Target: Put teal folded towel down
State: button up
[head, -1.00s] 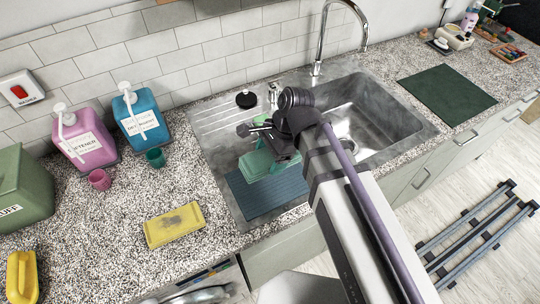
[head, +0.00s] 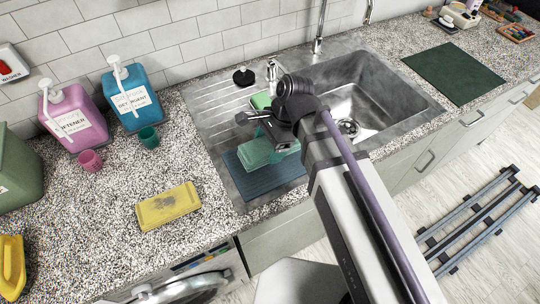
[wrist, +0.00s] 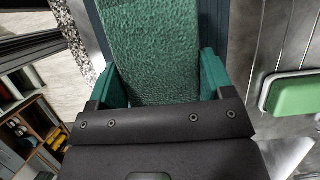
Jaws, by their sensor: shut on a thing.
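The teal folded towel (head: 256,153) is in my gripper (head: 270,134), over the left part of the sink unit. The wrist view shows the towel (wrist: 150,45) running away from me between two green fingers (wrist: 158,88). My gripper is shut on it. The dark blue ribbed mat (head: 262,182) lies on the drainboard below and in front of the towel. I cannot tell whether the towel touches the mat. The gripper and my arm hide part of the towel.
The sink basin (head: 372,98) is to the right. A yellow sponge-like item (head: 168,206) lies on the counter at left. A teal cup (head: 148,137) and blue detergent jug (head: 133,97) stand behind it.

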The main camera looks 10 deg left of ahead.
aim_at(269, 152)
notch_tip(269, 152, down, 4)
jog(key=b, duration=0.3)
jog(key=shift+b, duration=0.4)
jog(key=shift+r+p, duration=0.25)
jog(key=shift+p, duration=0.05)
jog(key=shift+f, duration=0.25)
jog(key=o, duration=1)
jog(key=shift+r, duration=0.1)
jog(key=shift+o, duration=0.2)
jog(key=shift+r, duration=0.3)
jog(key=p+v, duration=1.1)
jog(key=v, duration=0.1)
jog(key=shift+f, duration=0.15)
